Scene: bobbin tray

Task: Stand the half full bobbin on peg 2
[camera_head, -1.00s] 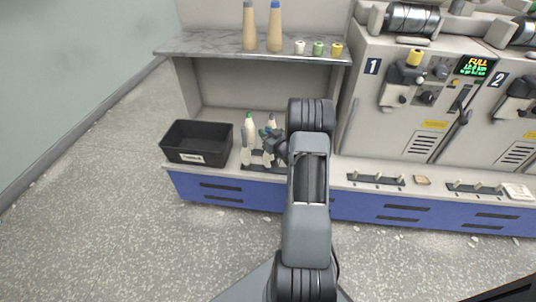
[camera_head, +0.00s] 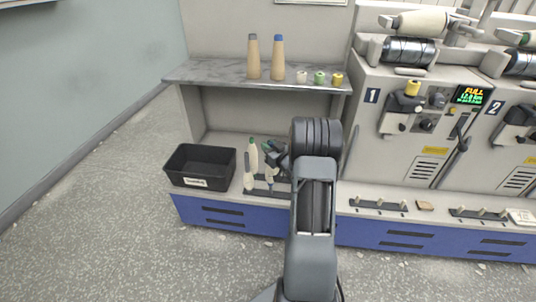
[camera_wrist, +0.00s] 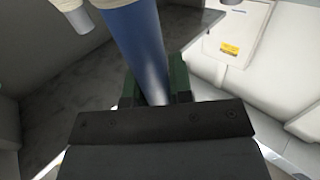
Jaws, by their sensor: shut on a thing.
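My gripper (camera_wrist: 155,88) is shut on a bare blue tube (camera_wrist: 137,40) of a bobbin, which leans up and left between its green pads in the wrist view. Something cream, perhaps yarn, shows at the tube's far end. In the head view my gripper (camera_head: 272,158) is over the left end of the bench, partly hidden by my arm. Below it is a dark peg rack (camera_head: 262,192) with pale bobbins. A white bobbin with a green tip (camera_head: 253,154) stands at the back. A cream bobbin with a dark upper tube (camera_head: 248,180) is at the left. Peg numbers cannot be read.
A black bin (camera_head: 203,182) stands left of the rack. A shelf (camera_head: 225,75) above holds two tan cones (camera_head: 278,58) and small spools (camera_head: 319,78). Machines 1 and 2 (camera_head: 420,110) stand right, with peg rails (camera_head: 379,206) before them. My arm hides the middle bench.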

